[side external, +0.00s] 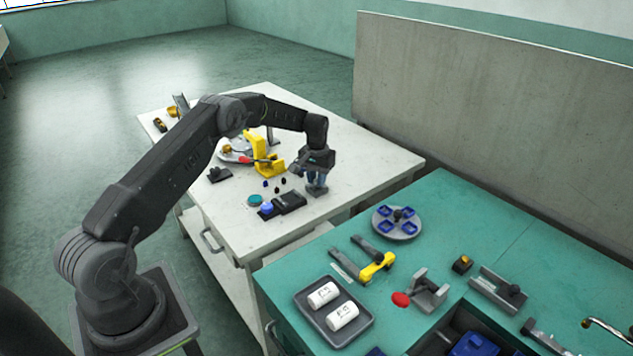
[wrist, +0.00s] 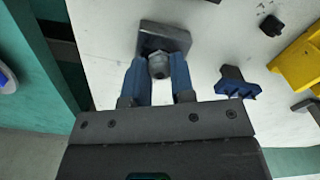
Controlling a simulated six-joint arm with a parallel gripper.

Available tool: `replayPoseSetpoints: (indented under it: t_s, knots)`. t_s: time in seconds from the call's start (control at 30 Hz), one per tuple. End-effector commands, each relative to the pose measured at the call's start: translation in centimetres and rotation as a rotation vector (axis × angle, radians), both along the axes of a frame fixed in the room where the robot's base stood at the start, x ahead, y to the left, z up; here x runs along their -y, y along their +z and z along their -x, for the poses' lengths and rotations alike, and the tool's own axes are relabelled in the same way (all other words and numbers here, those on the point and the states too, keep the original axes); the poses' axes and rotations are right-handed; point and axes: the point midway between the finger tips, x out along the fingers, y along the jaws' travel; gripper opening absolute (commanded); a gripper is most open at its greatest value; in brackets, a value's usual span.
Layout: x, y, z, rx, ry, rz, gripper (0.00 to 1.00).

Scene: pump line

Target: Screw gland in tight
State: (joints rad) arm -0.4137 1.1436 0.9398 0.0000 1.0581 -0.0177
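The gland (wrist: 159,67) is a small grey hex-shaped fitting at the dark grey block (wrist: 178,36) in the upper middle of the wrist view. The blue fingers of my gripper (wrist: 159,78) lie on both sides of the gland with no clear gap, so the gripper looks shut on it. In the side view my gripper (side external: 317,178) points down over the block (side external: 316,192) near the right edge of the white table. The fingers hide the gland there. How deep the gland sits in the block cannot be told.
A yellow stand (side external: 262,155) is left of my gripper on the white table (side external: 365,165). A black box (side external: 290,202) and several small dark parts lie nearby. The green bench (side external: 450,215) in front holds a round tray (side external: 397,234) and a tray with white cylinders (side external: 313,315).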

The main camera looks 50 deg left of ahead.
Motion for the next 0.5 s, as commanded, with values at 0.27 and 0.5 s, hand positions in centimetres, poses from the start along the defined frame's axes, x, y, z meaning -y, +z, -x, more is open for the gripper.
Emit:
replayPoseSetpoints:
  t_s: [0.27,0.5]
  knots:
    - [0.0,0.01,0.0,0.0,0.0,0.0,0.04]
    - [0.0,-0.01,0.0,0.0,-0.143,0.0,0.04]
